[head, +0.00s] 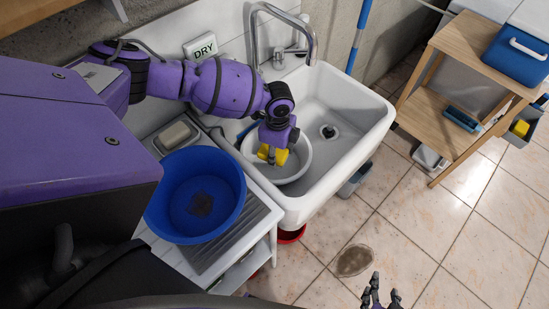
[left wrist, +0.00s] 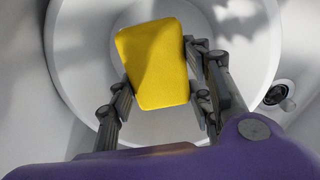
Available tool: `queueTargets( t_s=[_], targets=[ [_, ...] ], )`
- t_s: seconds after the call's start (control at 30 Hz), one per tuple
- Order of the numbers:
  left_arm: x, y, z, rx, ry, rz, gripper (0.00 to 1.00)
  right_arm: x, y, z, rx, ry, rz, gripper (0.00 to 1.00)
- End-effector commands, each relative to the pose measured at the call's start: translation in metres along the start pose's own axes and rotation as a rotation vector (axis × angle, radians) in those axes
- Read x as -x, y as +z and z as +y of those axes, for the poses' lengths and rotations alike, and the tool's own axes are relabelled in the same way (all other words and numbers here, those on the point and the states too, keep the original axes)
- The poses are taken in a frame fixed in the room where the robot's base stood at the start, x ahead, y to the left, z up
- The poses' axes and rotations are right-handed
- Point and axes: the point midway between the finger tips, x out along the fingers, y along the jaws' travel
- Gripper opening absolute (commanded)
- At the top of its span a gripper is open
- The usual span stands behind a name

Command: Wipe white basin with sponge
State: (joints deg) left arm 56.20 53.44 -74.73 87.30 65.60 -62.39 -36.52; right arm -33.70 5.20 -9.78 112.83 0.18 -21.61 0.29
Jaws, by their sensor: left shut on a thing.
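The white basin (head: 301,171) is a round bowl standing inside the sink, and it fills much of the left wrist view (left wrist: 85,40). My left gripper (head: 272,154) points down into the basin. It is shut on the yellow sponge (head: 282,158), which shows clearly between the fingers in the left wrist view (left wrist: 155,65). The sponge is over the inside of the basin; I cannot tell whether it touches the bottom. My right gripper (head: 380,293) is at the lower edge of the head view, empty, with its fingers spread apart.
The white sink (head: 350,125) has a tap (head: 255,35) at its back. A blue tub (head: 170,205) and a soap dish (head: 175,135) stand on the left drainboard. A wooden shelf (head: 445,90) stands right. A brown puddle (head: 354,260) lies on the tiles.

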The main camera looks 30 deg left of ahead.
Motion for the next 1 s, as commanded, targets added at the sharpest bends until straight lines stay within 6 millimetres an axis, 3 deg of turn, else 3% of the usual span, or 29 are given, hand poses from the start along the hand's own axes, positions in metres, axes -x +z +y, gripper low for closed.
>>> queueTargets(
  t_s=[0.1,0.47,0.8,1.0],
  targets=[
    [0.011,0.0,-0.001,0.001,-0.004,0.001,0.22,0.001,-0.012,0.0,-0.002,0.001,0.019,0.4],
    [0.012,0.0,-0.001,0.001,-0.003,0.001,0.22,0.0,-0.014,-0.003,-0.015,0.002,0.023,0.4],
    [0.042,-0.001,-0.003,0.0,-0.009,0.002,0.22,0.003,-0.042,-0.001,-0.011,0.003,0.069,0.4],
    [0.04,-0.001,-0.001,0.0,-0.003,0.001,0.22,0.004,-0.041,0.0,-0.004,0.002,0.068,0.4]
  ],
)
